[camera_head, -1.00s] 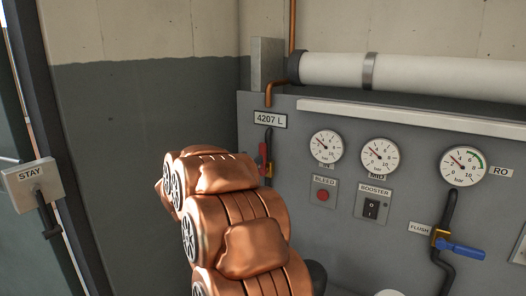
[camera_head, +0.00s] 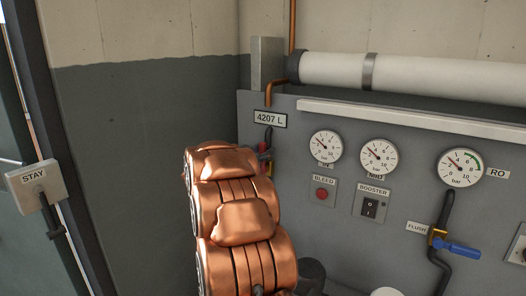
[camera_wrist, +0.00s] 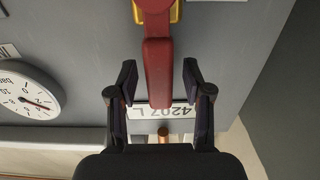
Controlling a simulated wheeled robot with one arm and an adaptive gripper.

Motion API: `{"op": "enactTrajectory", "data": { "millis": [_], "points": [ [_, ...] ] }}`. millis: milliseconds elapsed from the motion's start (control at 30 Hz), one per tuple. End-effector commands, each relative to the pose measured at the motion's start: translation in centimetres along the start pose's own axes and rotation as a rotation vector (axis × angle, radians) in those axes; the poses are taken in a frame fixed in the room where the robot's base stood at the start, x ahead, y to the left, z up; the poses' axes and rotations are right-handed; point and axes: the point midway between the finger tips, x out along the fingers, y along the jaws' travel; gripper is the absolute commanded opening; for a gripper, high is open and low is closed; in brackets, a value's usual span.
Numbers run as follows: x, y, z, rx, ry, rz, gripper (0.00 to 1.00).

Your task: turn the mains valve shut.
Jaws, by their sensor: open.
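The mains valve has a red lever handle (camera_wrist: 158,72) and a brass-yellow body (camera_wrist: 174,12). In the wrist view, which is upside down, the handle runs between the two dark fingers of my gripper (camera_wrist: 160,78). The gripper is open, with a gap on each side of the handle. In the head view only a sliver of the red handle (camera_head: 262,147) shows below the "4207 L" label (camera_head: 270,119). My copper-coloured arm hides the rest of the valve and my gripper there.
The grey panel carries several gauges (camera_head: 379,156), a bleed button (camera_head: 321,195), a booster switch (camera_head: 370,207) and a blue-handled flush valve (camera_head: 459,249). A white horizontal cylinder (camera_head: 405,75) runs above it. A "STAY" box (camera_head: 37,185) is at left.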

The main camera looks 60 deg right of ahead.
Motion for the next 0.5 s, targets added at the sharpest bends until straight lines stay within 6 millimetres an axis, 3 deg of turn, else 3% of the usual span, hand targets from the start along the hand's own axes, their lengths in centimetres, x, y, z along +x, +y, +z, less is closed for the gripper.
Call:
{"op": "enactTrajectory", "data": {
  "millis": [67, 500],
  "points": [
    [-0.01, 0.00, 0.00, 0.000, 0.000, 0.000, 0.50],
    [-0.03, 0.00, 0.00, 0.000, 0.000, 0.000, 0.04]
  ]
}}
